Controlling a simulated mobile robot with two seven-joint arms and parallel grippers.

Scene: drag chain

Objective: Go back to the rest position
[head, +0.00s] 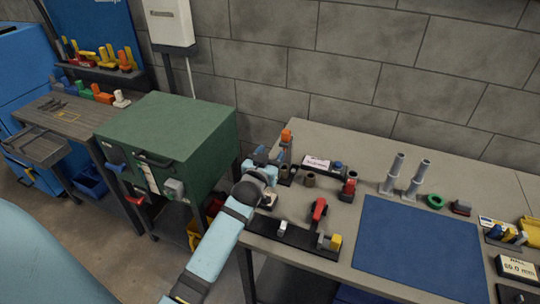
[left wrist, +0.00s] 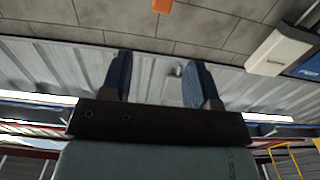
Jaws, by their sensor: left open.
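My left gripper (head: 267,155) is at the left end of the grey workbench (head: 350,150), on an arm that comes up from the bottom of the head view. In the left wrist view its two blue fingers (left wrist: 159,82) stand apart with nothing between them. Behind them are the grey block wall and a pale ribbed surface. An orange-topped post (head: 286,136) stands just right of the gripper in the head view. An orange piece (left wrist: 162,6) also shows at the top of the left wrist view. My right gripper is out of view.
A green cabinet (head: 170,135) stands close left of my arm. The bench carries a blue mat (head: 420,245), grey upright cylinders (head: 393,173), a red part (head: 319,209), a dark rail (head: 285,236) and small labelled boxes (head: 517,268). The blue mat is bare.

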